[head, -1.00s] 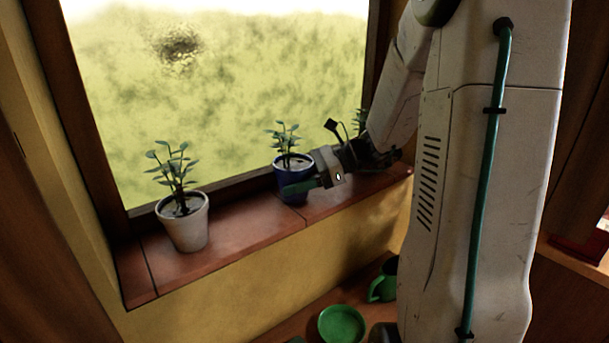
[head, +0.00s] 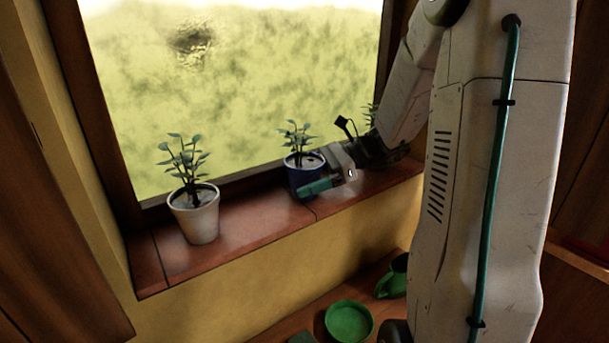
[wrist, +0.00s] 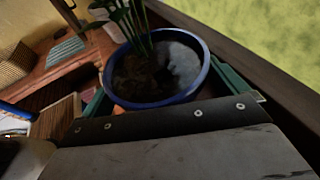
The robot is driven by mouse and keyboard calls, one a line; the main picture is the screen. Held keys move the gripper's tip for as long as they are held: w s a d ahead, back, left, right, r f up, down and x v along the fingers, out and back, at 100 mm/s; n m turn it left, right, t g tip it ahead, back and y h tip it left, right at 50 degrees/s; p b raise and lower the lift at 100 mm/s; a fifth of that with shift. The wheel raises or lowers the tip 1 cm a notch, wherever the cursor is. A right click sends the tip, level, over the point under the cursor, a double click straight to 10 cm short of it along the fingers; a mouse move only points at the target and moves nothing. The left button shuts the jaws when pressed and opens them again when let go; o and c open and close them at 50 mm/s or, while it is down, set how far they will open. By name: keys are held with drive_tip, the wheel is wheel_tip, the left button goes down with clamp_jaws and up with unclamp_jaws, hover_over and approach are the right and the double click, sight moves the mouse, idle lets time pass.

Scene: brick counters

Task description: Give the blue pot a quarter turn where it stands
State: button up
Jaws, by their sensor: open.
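The blue pot (head: 294,182) stands upright on the red-brown window sill in the head view, with a leafy plant growing from it. Its round blue rim (wrist: 205,72) and dark soil fill the middle of the wrist view. One green finger passes along the pot's near side. In the wrist view a green finger shows on each side of the pot, so the pot is between the open jaws. Whether either finger touches the pot I cannot tell.
A white pot (head: 197,220) with a plant stands on the sill (head: 255,222) to the left, with clear sill between. Another plant (head: 370,112) is partly hidden behind my arm. The window lies behind.

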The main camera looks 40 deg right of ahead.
drive_tip(key=v, duration=0.8)
